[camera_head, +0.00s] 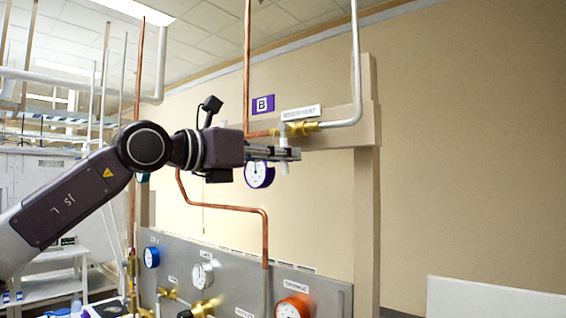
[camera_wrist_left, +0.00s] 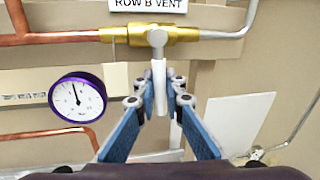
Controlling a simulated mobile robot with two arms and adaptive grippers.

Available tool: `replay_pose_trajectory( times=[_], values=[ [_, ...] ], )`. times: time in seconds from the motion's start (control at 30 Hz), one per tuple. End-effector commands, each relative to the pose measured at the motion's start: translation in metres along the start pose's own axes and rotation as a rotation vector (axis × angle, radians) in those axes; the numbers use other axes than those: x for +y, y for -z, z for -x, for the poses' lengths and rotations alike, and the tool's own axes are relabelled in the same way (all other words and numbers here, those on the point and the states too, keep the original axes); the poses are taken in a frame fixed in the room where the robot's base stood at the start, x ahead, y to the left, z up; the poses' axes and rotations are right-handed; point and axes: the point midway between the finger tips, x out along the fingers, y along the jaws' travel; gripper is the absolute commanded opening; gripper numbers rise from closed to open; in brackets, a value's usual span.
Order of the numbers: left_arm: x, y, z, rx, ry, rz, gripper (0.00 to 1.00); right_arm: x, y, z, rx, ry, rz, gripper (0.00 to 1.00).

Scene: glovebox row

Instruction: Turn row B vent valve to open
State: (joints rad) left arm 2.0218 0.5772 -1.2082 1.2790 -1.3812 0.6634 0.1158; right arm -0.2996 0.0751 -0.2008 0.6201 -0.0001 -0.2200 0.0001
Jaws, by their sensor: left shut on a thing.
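The row B vent valve has a brass body (camera_head: 305,128) in line with a horizontal pipe, under a white label (camera_head: 300,112). The label reads ROW B VENT in the left wrist view (camera_wrist_left: 148,5). Its white lever (camera_wrist_left: 158,80) hangs straight down, crosswise to the pipe. The lever's lower end (camera_head: 284,169) shows below my fingers in the head view. My left gripper (camera_head: 285,154) reaches in from the left and is shut on the lever. In the left wrist view its blue fingers (camera_wrist_left: 160,100) stand on both sides of the lever. My right gripper is not in view.
A purple B sign (camera_head: 263,104) hangs above the pipe. A purple-rimmed gauge (camera_head: 259,174) sits just below my gripper. A copper pipe (camera_head: 266,235) runs down to a grey panel (camera_head: 240,290) with gauges and an orange dial (camera_head: 294,306). The wall at right is clear.

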Motion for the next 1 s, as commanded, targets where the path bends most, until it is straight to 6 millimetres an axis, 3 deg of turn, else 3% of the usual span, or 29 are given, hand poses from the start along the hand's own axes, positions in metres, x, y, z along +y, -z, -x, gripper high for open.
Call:
replay_pose_trajectory(
  times=[0.03,0.2,0.5,1.0],
  values=[
    [-0.001,0.005,0.001,-0.011,0.000,0.026,0.00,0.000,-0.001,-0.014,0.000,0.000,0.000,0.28],
    [-0.008,0.005,-0.001,-0.036,0.002,0.141,0.00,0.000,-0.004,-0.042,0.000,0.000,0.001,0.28],
    [-0.019,0.000,-0.003,-0.079,0.002,0.357,0.00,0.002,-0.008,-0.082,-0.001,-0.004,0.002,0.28],
    [-0.027,-0.010,-0.004,-0.113,0.001,0.536,0.00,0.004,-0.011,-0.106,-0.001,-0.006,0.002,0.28]
  ],
)
